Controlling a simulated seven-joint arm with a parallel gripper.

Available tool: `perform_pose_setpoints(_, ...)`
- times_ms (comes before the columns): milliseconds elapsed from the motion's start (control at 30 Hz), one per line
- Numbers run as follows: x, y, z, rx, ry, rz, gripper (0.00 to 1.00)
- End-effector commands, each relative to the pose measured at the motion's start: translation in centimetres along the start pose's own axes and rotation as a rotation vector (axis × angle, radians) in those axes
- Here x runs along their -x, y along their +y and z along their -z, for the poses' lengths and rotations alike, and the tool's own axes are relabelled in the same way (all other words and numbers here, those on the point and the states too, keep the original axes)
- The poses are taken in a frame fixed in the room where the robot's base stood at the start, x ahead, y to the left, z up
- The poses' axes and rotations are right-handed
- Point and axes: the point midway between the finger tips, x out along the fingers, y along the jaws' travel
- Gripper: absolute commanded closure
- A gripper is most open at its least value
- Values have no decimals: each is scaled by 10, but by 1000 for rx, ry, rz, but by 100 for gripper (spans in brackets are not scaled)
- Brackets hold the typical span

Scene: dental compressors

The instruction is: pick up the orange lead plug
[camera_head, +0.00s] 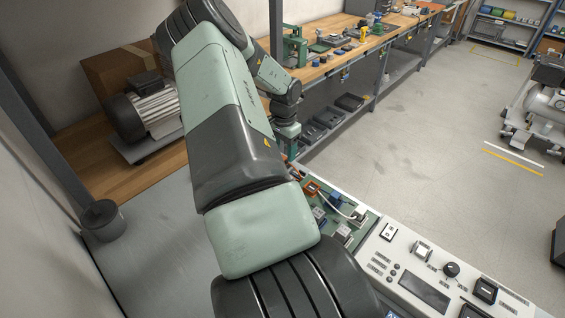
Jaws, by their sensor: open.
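A small orange part (312,187), which looks like the orange lead plug, sits at the far left of the green board (372,221). A pale lead runs near it toward a white connector (360,212); I cannot tell whether the two are joined. My gripper (291,151) points down just beyond the board's far left end, above and left of the orange part in the picture. It is open and seems apart from that part. My own forearm hides part of the gripper's surroundings and the board's left side.
A blue component (335,200) stands close to the orange part. A pale control panel (440,270) with knobs and switches adjoins the board. A motor (145,108) and a dark cup (103,219) stand at left. A long workbench (335,62) lies behind.

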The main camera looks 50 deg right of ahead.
Motion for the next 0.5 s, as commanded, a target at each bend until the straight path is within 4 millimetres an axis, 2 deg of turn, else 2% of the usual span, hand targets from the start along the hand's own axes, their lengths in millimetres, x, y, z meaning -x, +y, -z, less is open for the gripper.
perform_pose_setpoints(100, -19, -2, -3, 0, 0, -3, 43)
perform_pose_setpoints(200, -28, -2, -3, 1, 0, -2, 43)
perform_pose_setpoints(467, -31, -2, -3, 0, 0, 1, 43)
perform_pose_setpoints(500, -31, -2, -3, 0, 0, 0, 46)
